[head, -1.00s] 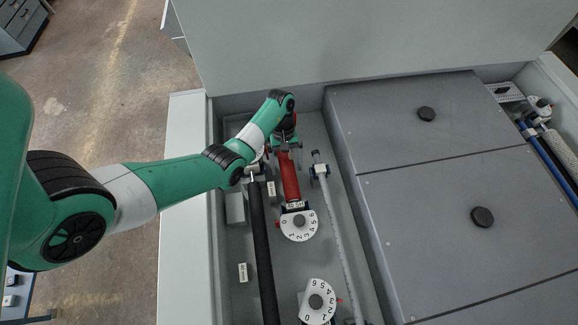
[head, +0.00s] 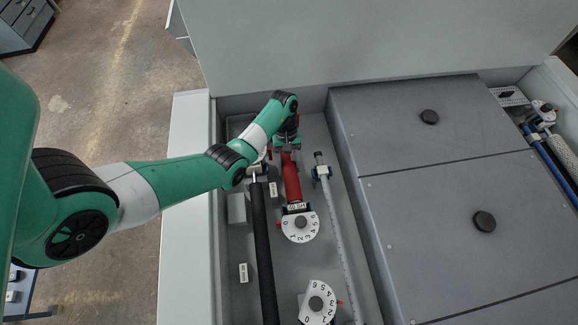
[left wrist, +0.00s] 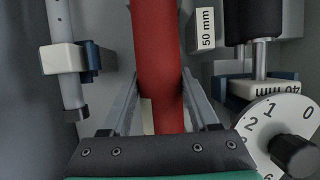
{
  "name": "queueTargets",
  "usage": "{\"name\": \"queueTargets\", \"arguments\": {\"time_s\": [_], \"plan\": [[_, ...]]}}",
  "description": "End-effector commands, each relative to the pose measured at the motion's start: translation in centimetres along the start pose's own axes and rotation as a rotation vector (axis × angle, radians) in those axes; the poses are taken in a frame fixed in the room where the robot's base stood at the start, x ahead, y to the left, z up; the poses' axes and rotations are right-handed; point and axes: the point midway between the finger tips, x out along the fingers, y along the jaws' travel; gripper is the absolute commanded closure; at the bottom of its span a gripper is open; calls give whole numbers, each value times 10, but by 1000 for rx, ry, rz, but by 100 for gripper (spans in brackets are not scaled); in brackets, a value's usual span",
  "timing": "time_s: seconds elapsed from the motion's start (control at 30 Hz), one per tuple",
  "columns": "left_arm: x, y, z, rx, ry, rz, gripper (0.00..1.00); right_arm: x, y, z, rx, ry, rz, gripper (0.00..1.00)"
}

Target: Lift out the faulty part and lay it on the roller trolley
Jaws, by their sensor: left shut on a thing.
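A red roller (head: 291,182) lies lengthwise in the open grey bay of the machine, its near end by a white numbered dial (head: 300,227). My left gripper (head: 287,148) reaches over the roller's far end. In the left wrist view, its two fingers are shut on the red roller (left wrist: 158,60), one on each side. The roller still lies in line with the dial, and I cannot tell whether it is raised. The gripper's contact is partly hidden in the head view. My right gripper is not in view. I cannot make out a roller trolley for certain.
A black roller (head: 262,250) lies left of the red one and a thin pale rod (head: 336,230) lies right. A second dial (head: 318,303) stands nearer. Grey covers (head: 400,140) close the right side. A partly hidden blue-framed stand (head: 38,312) is at lower left.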

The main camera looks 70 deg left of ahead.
Motion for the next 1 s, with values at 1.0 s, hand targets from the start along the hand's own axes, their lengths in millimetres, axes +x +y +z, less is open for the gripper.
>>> {"name": "queueTargets", "arguments": {"time_s": [1.0], "plan": [[-115,1,47,0,0,1,100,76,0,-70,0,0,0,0]]}}
